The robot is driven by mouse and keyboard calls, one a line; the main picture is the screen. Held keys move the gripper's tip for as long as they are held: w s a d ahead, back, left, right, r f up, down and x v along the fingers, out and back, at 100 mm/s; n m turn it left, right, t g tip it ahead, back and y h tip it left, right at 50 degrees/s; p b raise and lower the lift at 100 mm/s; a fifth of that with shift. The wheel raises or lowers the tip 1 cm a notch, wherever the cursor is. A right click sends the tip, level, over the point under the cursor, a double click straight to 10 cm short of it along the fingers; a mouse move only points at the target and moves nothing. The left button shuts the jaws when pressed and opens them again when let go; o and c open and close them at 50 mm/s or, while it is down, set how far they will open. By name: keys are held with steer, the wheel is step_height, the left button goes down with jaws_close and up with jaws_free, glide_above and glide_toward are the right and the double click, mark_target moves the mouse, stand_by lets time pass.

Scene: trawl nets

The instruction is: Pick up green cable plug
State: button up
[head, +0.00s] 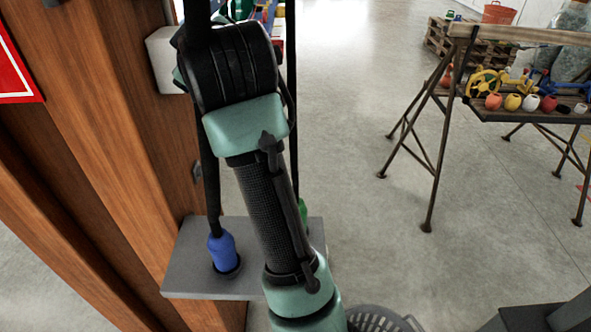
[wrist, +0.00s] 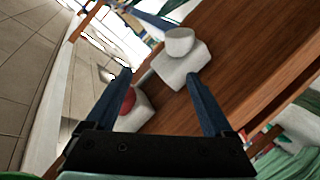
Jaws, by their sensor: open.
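The green cable plug (head: 303,213) shows as a small green sliver at the right of a grey shelf (head: 190,272) in the head view. Most of it is hidden behind my arm. A black cable runs down from above towards it. In the wrist view my gripper (wrist: 158,76) is open, its two blue fingers apart, and I see nothing held between them. I cannot make out the green plug for certain in the wrist view. My gripper's fingers do not show in the head view.
A blue plug (head: 222,252) on a black cable stands at the shelf's left. A wooden post (head: 95,130) with a white box (head: 163,58) rises at the left. A trestle table (head: 530,112) with floats stands at the right. Floor between is clear.

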steer(key=d+f+n+g+h+p, duration=0.25)
steer(key=d+f+n+g, duration=0.2)
steer(key=f+g, duration=0.6)
steer(key=s+d+f+g+h, duration=0.1)
steer(key=d+f, duration=0.1)
steer(key=d, duration=0.1)
steer(key=s+d+f+n+g+h, duration=0.1)
steer(key=s+d+f, duration=0.1)
steer(key=d, duration=0.1)
steer(key=s+d+f+n+g+h, duration=0.1)
steer(key=s+d+f, duration=0.1)
steer(key=d, duration=0.1)
steer(key=shift+s+d+f+n, duration=0.1)
steer(key=shift+d+f+n, duration=0.05)
steer(key=shift+f+n, duration=0.15)
step_height(320, 180, down, 7)
steer(key=shift+r+p, duration=0.15)
steer(key=shift+p, duration=0.65)
steer(key=shift+s+a+f+p, duration=0.15)
steer(key=shift+f+p, duration=0.4)
steer(key=shift+f, duration=1)
steer(key=shift+s+a+f+p, duration=0.1)
steer(key=shift+s+f+p, duration=0.3)
steer(key=shift+f, duration=1.1)
steer(key=shift+w, duration=0.15)
jaws_close()
steer(key=shift+r, duration=0.1)
